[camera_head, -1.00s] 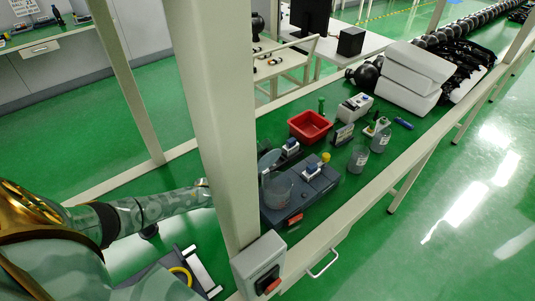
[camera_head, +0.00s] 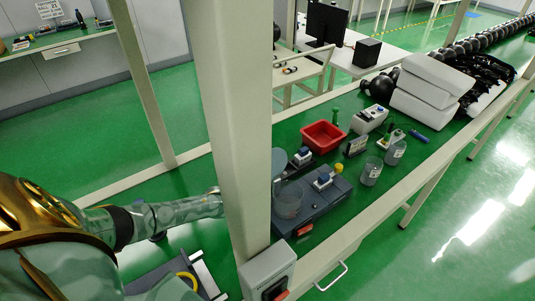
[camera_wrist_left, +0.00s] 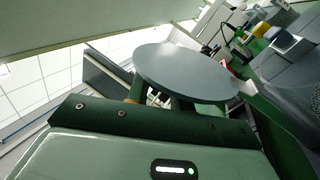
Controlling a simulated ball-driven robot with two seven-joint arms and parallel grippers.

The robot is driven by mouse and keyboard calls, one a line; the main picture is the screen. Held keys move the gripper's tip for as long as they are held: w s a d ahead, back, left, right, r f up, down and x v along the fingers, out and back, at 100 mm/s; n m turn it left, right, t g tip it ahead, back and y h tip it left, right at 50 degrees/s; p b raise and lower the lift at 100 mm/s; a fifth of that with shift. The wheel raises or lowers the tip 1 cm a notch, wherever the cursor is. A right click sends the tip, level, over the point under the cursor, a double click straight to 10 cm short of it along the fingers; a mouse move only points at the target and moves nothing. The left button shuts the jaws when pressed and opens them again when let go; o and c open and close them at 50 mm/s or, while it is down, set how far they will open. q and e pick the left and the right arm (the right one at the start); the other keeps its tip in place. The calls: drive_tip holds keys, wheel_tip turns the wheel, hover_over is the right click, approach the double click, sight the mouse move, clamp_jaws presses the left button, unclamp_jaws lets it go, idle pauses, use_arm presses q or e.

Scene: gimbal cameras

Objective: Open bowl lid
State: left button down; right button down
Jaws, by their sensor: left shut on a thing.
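The bowl (camera_head: 288,199) is a clear round vessel on a dark grey device on the green bench. Its lid (camera_head: 278,163) is a flat grey-blue disc, tilted up steeply at the bowl's back left and partly hidden by the post. In the left wrist view the lid (camera_wrist_left: 187,72) is a large disc just beyond my left gripper (camera_wrist_left: 160,98). The gripper is shut on the lid, though the disc hides much of the fingers. In the head view the post hides my left fingers; only the forearm and wrist show left of it. My right gripper is not in view.
A thick cream post (camera_head: 236,130) stands between my left arm and the bowl, with a switch box (camera_head: 266,270) low on it. A red tray (camera_head: 323,136), beakers (camera_head: 371,172) and white boxes (camera_head: 428,88) stand farther along the bench.

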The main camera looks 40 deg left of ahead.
use_arm(q)
drive_tip(key=c, duration=1.3)
unclamp_jaws()
drive_tip(key=shift+o, duration=0.2)
drive_tip(key=v, duration=0.7)
drive_tip(key=shift+s, duration=0.25)
drive_tip(key=shift+a+f, duration=0.1)
drive_tip(key=shift+f, duration=0.05)
